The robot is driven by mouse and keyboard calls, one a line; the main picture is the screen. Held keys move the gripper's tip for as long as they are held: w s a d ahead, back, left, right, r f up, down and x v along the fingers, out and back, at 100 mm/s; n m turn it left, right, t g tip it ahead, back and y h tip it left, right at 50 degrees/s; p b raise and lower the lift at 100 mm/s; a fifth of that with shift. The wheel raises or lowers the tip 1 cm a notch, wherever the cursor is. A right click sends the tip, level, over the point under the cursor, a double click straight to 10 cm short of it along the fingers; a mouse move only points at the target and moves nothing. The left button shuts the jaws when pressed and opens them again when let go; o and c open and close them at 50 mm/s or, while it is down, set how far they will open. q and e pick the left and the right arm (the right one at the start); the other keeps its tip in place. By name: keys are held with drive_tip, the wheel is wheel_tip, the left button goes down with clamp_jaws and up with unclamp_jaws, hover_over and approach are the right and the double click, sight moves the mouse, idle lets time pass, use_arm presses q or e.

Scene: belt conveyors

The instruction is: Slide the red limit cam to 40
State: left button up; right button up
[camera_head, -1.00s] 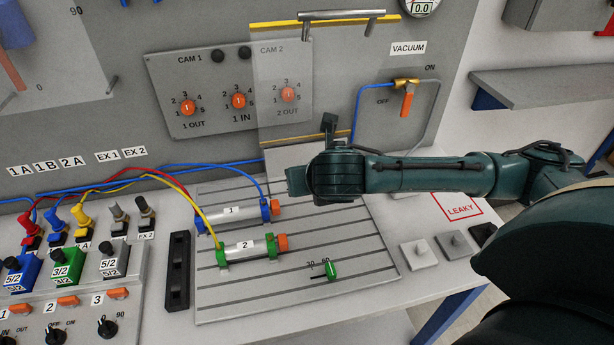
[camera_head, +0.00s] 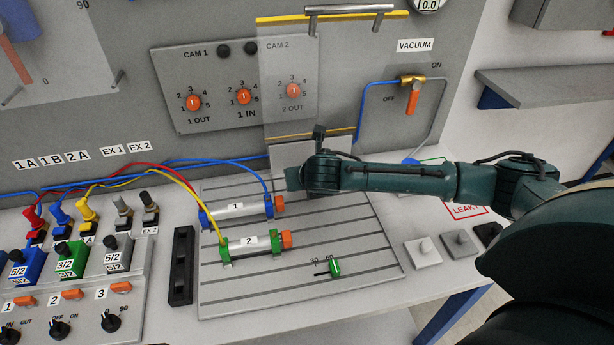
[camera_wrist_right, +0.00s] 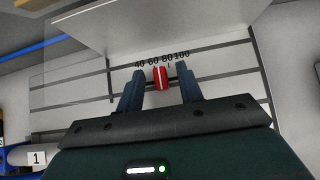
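The red limit cam (camera_wrist_right: 161,77) shows in the right wrist view on a short slot under a scale marked 40, 60, 80 and 100. It sits between the 60 and 80 marks. My right gripper (camera_wrist_right: 159,88) is open, with one dark finger on each side of the cam and a visible gap to each. I cannot tell how deep the fingertips reach. In the head view my right arm (camera_head: 400,178) comes in from the right and hides the cam and the fingertips. My left gripper is not in view.
A grooved plate (camera_head: 360,282) carries cylinder 1 (camera_head: 236,210), cylinder 2 (camera_head: 248,247) and a green cam (camera_head: 335,267) on a 30–60 scale. A clear guard (camera_head: 287,75) with a handle (camera_head: 347,10) stands above the plate's back. The plate's front is mostly clear.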

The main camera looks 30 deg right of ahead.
drive_tip(key=shift+c, duration=0.3)
clamp_jaws()
